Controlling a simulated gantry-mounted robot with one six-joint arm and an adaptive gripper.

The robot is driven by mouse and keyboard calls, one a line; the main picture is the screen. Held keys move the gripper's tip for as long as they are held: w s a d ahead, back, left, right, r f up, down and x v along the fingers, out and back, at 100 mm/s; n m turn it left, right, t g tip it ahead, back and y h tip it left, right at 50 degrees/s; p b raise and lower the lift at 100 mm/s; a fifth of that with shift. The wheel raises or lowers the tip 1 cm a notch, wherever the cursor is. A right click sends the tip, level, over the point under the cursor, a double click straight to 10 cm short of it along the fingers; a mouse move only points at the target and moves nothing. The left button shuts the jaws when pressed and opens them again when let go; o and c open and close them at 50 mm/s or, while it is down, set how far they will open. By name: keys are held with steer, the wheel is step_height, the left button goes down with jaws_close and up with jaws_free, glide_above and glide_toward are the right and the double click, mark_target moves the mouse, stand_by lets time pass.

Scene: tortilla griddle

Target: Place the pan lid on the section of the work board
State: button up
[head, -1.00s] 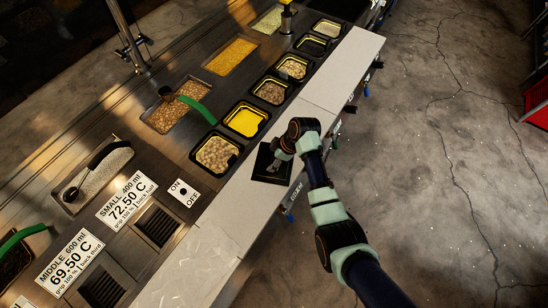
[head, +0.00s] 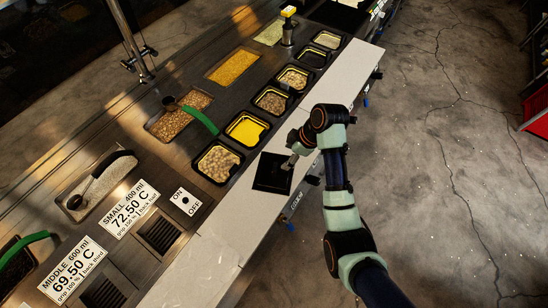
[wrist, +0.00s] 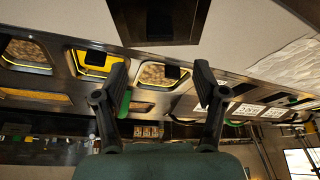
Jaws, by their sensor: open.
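The pan lid (head: 270,178) is a dark, square plate lying on the pale work board (head: 235,222), beside the row of food pans. In the wrist view the lid (wrist: 185,22) shows at the top centre, with a dark raised part in its middle. My gripper (head: 288,164) is at the lid's upper right edge in the head view. In the wrist view its two fingers (wrist: 160,85) are wide apart, with nothing held between them, and the lid appears beyond the tips. I cannot tell whether a fingertip touches the lid.
Several black-rimmed food pans (head: 218,163) line the board's far side. A green-handled scoop (head: 200,119) rests in a bean bin. A black-handled ladle (head: 95,180) lies in another bin. The board's near-left stretch is clear, apart from a pale sheet (head: 195,275).

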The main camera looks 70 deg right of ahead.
steer(key=shift+w, duration=0.1)
steer(key=w+a+r+t+h, duration=0.15)
steer(key=w+a+r, duration=0.25)
steer(key=w+a, duration=0.75)
steer(key=a+r+t, duration=0.2)
steer(key=a+r, duration=0.3)
steer(key=a, duration=0.4)
steer(key=a+r+m+t, duration=0.1)
steer(key=a+r, duration=0.4)
steer(key=a, duration=0.5)
steer(key=w+a+r+m+t, duration=0.1)
steer(key=a+r+t, duration=0.2)
steer(key=a, duration=0.7)
step_height(320, 180, up, 3)
steer(key=shift+a+f+t+y, duration=0.15)
steer(key=shift+t+y, duration=0.2)
